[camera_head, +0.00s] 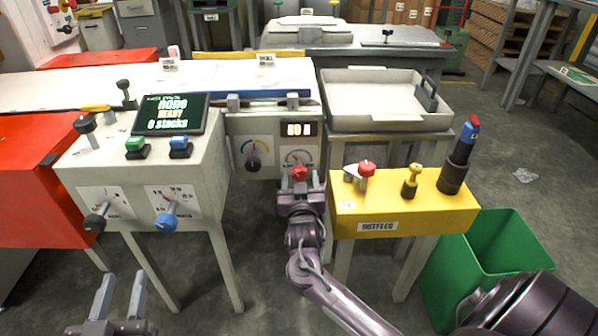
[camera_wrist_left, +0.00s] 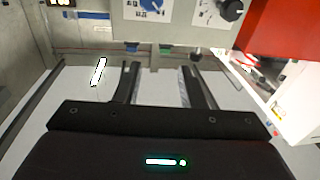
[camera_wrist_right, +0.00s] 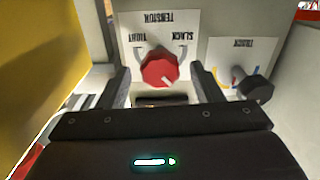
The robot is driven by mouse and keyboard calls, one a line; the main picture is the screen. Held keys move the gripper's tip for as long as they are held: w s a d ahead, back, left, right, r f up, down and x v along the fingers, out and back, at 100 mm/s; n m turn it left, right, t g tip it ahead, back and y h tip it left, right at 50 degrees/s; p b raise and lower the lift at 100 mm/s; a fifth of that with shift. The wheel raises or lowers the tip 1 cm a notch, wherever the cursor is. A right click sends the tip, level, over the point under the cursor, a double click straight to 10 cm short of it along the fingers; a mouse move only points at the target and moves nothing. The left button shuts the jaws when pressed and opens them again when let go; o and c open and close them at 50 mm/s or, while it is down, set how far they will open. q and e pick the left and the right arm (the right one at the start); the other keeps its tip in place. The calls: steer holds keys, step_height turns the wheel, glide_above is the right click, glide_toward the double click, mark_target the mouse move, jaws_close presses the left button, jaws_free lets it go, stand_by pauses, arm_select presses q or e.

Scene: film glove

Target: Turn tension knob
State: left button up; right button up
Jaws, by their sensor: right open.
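The tension knob is red with a pale pointer line and shows in the right wrist view (camera_wrist_right: 160,68), on a white plate marked TENSION, TIGHT and SLACK. In the head view the red knob (camera_head: 299,173) is on the machine front under the lit display. My right gripper (camera_head: 299,184) is open, its fingers pointing at the knob, one to each side in the picture. I cannot tell whether they touch it. My left gripper (camera_head: 121,292) is open and empty at the lower left, its fingers also showing in the left wrist view (camera_wrist_left: 158,72).
A black knob (camera_wrist_right: 255,89) on a neighbouring dial is beside the tension plate. The yellow outfeed box (camera_head: 400,210) is close right of my right gripper. A grey control console (camera_head: 140,245) stands to its left. A green bin (camera_head: 490,250) is at the right.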

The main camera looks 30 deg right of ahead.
mark_target(299, 169)
steer(key=b+x, duration=0.1)
steer(key=x, duration=0.3)
steer(key=shift+w+d, duration=0.15)
steer(key=shift+w, duration=0.15)
arm_select(q)
step_height(299, 169, up, 10)
steer(key=s+a+t+h, duration=0.1)
steer(key=t+h, duration=0.1)
steer(key=t, duration=0.3)
steer(key=shift+f, duration=0.15)
steer(key=shift+s+a, duration=0.1)
arm_select(e)
steer(key=c, duration=1)
